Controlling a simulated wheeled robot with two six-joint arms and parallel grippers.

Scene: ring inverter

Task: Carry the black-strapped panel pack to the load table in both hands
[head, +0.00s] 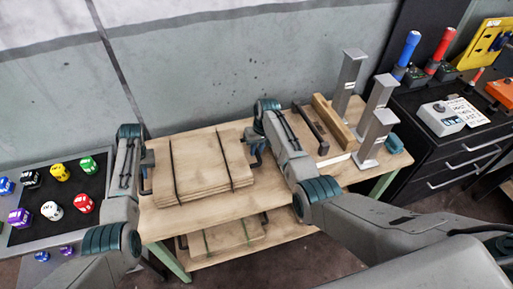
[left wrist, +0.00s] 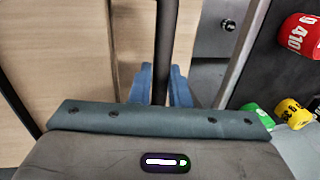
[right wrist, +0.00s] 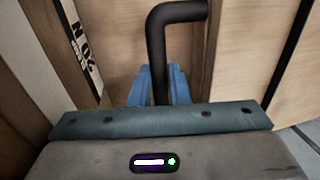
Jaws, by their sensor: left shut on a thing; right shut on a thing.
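The black-strapped panel pack (head: 210,165) is a stack of flat wooden panels with two black straps. It lies flat on or just over the wooden-topped table (head: 290,185); I cannot tell if there is a gap. My left gripper (head: 147,166) is shut on the black handle at its left side; the bar passes between the blue fingers in the left wrist view (left wrist: 163,88). My right gripper (head: 255,148) is shut on the handle (right wrist: 158,35) at its right side. The pack (right wrist: 238,55) also shows in the right wrist view.
Wooden bars (head: 332,122) and grey metal posts (head: 376,120) stand right of the pack. A green-strapped pack (head: 226,238) lies on the shelf below. A dark tray (head: 60,195) with coloured dice-like blocks is at left. A black drawer cabinet (head: 440,160) is at right.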

